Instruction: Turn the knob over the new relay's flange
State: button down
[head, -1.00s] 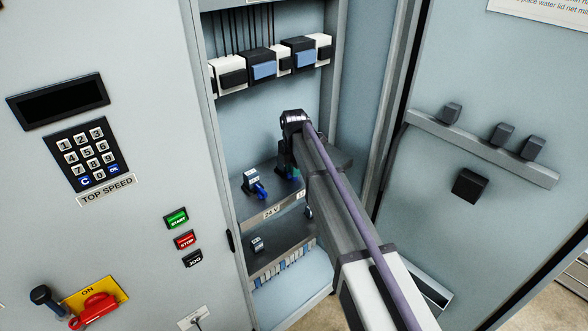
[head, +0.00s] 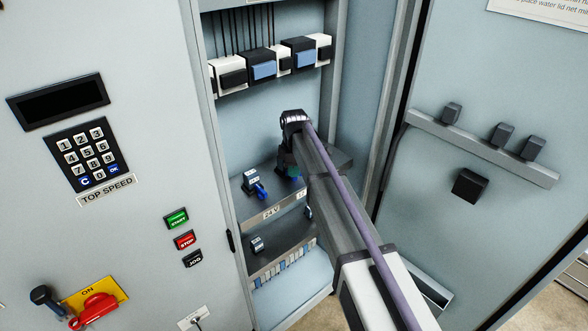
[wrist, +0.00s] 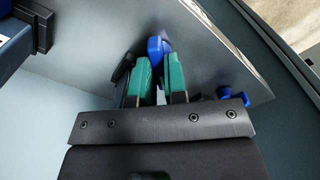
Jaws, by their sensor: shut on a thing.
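My gripper (wrist: 160,78), with teal finger pads, is shut on a blue knob (wrist: 157,46) in the wrist view. The knob's rounded end shows beyond the fingertips; the rest is hidden between the pads. In the head view my gripper (head: 290,171) is at the upper shelf (head: 236,200), partly covered by my arm. A small relay (head: 251,177) with a blue lever-like knob (head: 260,191) is on that shelf, left of my gripper. A second blue part (wrist: 230,94) shows at the right in the wrist view. I cannot make out the new relay's flange under the held knob.
A row of white, black and blue modules (head: 264,66) hangs above. A lower shelf (head: 281,256) holds another small part (head: 257,243). The open cabinet door (head: 480,230) stands at the right. A dark block (wrist: 35,25) lies at the wrist view's upper left.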

jog(key=m, duration=0.4)
jog(key=shift+m, duration=0.3)
jog(key=m, duration=0.4)
jog(key=shift+m, duration=0.4)
jog(key=c, duration=1.4)
grip_release()
jog(key=shift+c, duration=0.2)
jog(key=shift+r, duration=0.1)
notch_tip(320, 180, up, 11)
jog(key=p, duration=1.1)
